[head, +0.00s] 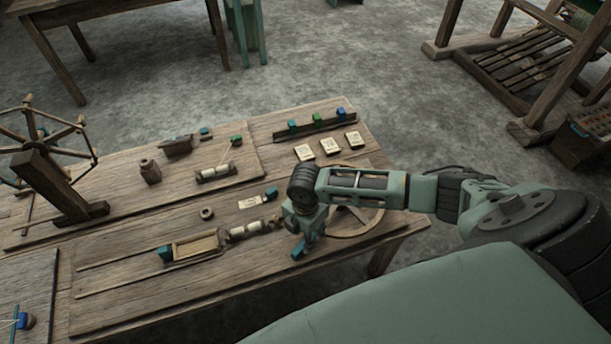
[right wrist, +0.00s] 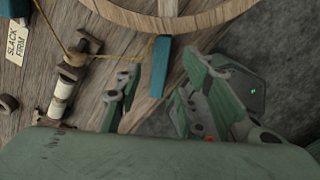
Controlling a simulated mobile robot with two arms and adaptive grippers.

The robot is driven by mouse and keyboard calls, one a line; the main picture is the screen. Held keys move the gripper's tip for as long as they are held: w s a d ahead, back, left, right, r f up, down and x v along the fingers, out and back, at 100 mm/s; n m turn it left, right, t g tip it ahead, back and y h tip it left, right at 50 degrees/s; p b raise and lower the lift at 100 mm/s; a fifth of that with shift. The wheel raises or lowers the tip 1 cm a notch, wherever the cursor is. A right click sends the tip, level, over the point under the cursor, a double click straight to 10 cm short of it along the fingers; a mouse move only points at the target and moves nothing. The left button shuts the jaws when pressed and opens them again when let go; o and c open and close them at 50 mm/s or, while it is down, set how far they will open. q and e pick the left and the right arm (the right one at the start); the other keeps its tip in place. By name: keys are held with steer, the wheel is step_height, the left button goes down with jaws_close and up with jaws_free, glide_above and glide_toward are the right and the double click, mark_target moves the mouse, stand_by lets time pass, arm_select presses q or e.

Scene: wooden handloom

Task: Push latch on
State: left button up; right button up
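A short teal bar, which looks like the latch (right wrist: 160,66), lies by the rim of the wooden wheel (right wrist: 170,17) in the right wrist view. In the head view its teal end (head: 299,251) shows just below my right gripper (head: 304,228). In the wrist view my right gripper (right wrist: 158,88) is open, with one finger on each side of the bar. I see gaps between the fingers and the bar; height above the table is hard to judge. My left gripper is not in view.
White spools (head: 243,231) and a yarn line lie left of the gripper, beside a Slack/Firm label (right wrist: 15,42). A wooden shuttle-like tray (head: 196,245) is farther left. Cards (head: 330,146) and a rack of coloured blocks (head: 316,122) stand behind. The table's front right edge is close.

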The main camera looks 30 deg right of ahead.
step_height(320, 180, up, 8)
stand_by(0.4)
